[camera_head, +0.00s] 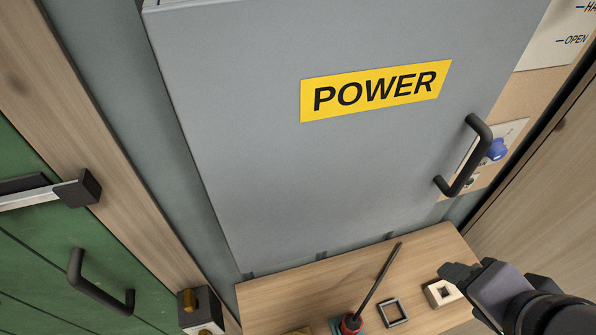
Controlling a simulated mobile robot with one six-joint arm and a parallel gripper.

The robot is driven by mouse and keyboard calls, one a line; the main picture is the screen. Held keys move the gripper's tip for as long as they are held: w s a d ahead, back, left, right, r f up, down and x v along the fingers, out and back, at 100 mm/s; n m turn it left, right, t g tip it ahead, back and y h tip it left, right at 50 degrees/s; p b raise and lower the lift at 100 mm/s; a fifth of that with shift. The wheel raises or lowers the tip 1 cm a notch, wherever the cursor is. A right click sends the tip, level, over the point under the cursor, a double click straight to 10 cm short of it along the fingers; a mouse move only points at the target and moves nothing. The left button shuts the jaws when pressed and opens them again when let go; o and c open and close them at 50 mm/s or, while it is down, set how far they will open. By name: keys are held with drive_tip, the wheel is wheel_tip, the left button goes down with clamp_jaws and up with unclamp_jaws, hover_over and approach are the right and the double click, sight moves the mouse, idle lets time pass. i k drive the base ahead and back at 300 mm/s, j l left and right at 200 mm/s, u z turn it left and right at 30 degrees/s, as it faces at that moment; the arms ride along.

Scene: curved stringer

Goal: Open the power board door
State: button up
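The power board door (290,160) is a grey panel with a yellow POWER label (375,90) and fills the middle of the head view. It looks closed or nearly so; I cannot tell which. Its black bar handle (483,155) is on the right side. My gripper (462,295) is at the lower right, below the handle and clear of it. Its dark fingers point left, over the wooden shelf. Its finger gap does not show clearly.
Below the door, a wooden shelf (270,303) holds a dark rod with a red base (352,322), a dark square frame (393,313) and a pale block with a square hole (441,292). A green door with a black handle (95,290) is at left. A blue knob (497,149) shows behind the handle.

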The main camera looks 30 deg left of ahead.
sight(309, 128)
drive_tip(key=u, duration=1.05)
drive_tip(key=k+j+z, duration=0.15)
drive_tip(key=k+j, duration=0.1)
